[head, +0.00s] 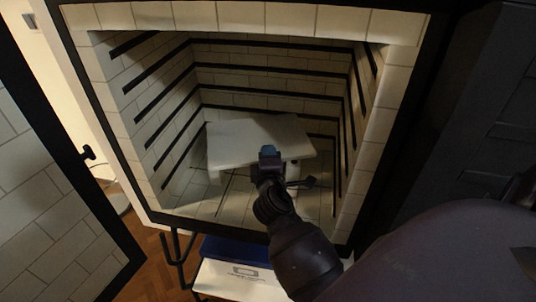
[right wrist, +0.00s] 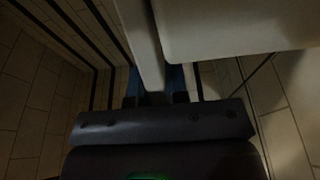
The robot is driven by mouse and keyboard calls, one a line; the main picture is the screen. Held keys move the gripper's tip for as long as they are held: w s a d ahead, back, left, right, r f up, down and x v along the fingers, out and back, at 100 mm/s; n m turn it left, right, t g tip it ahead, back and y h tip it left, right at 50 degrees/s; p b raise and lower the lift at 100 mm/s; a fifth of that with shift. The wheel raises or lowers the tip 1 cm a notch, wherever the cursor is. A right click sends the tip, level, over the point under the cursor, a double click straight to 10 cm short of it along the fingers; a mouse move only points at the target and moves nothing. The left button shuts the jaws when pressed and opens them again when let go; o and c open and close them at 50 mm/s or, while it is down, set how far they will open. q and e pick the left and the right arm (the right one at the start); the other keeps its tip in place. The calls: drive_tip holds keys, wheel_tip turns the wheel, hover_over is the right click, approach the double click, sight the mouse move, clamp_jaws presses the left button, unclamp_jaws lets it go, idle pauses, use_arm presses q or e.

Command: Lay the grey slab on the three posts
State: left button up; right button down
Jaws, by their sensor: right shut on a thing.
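The grey slab (head: 245,130) lies about level inside the kiln. My right gripper (head: 268,152) is shut on its front edge; the right wrist view shows the slab edge-on (right wrist: 145,45) between the blue fingertips. I cannot tell whether slab and posts touch. The third post is hidden. My left gripper is not in view.
The kiln's brick walls (head: 275,75) carry dark horizontal strips close around the slab. Its door (head: 50,190) stands open at the left. A blue and white box (head: 240,275) is below the kiln's front edge.

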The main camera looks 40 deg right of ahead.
drive_tip(key=shift+f, duration=0.1)
drive_tip(key=c, duration=1.1)
unclamp_jaws()
drive_tip(key=shift+o, duration=0.2)
drive_tip(key=shift+f, duration=0.15)
